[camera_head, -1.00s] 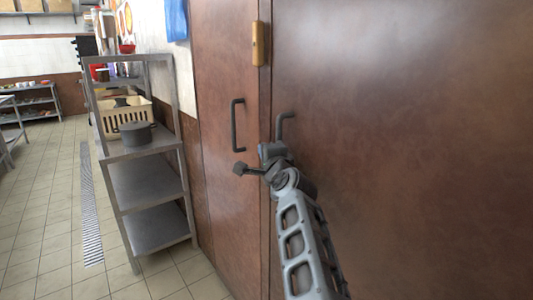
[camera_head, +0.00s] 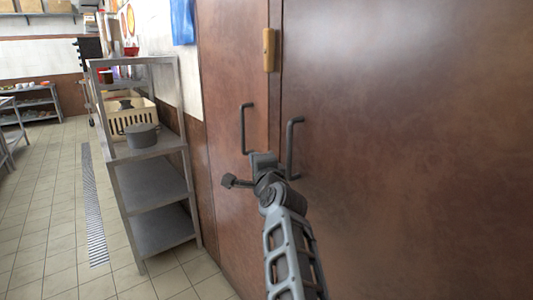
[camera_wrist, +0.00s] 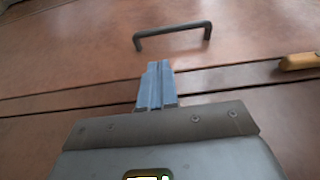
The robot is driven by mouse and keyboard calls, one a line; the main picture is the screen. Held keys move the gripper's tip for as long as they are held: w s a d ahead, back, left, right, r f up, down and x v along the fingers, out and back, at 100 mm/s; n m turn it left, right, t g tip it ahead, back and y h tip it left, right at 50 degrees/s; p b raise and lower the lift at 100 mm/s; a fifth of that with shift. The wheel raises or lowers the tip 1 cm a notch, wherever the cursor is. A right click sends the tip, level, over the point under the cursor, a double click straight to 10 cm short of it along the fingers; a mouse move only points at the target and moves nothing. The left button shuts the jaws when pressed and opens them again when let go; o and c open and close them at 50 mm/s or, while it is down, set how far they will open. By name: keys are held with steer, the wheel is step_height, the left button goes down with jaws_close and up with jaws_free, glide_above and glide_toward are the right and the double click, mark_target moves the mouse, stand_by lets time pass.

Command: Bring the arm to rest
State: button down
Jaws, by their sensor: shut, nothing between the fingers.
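My gripper (camera_head: 263,159) is in front of the brown double doors in the head view, near the seam and between the lower parts of the two dark handles. In the wrist view my gripper (camera_wrist: 158,72) shows its fingers together with nothing between them. The left door handle (camera_head: 246,128) and the right door handle (camera_head: 292,148) stand upright on their door panels. One dark handle (camera_wrist: 172,34) shows beyond the fingertips in the wrist view, apart from them. My arm reaches up from the bottom of the head view.
A brass-coloured fitting (camera_head: 269,50) sits high at the door seam. A metal shelf rack (camera_head: 152,184) stands left of the doors, with a grey pot (camera_head: 141,135) and a cream crate (camera_head: 113,117) on it. The tiled floor (camera_head: 45,190) at left is clear.

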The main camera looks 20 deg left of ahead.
steer(key=s+a+p, duration=0.1)
steer(key=s+a, duration=0.3)
steer(key=s, duration=0.2)
steer(key=shift+s, duration=0.2)
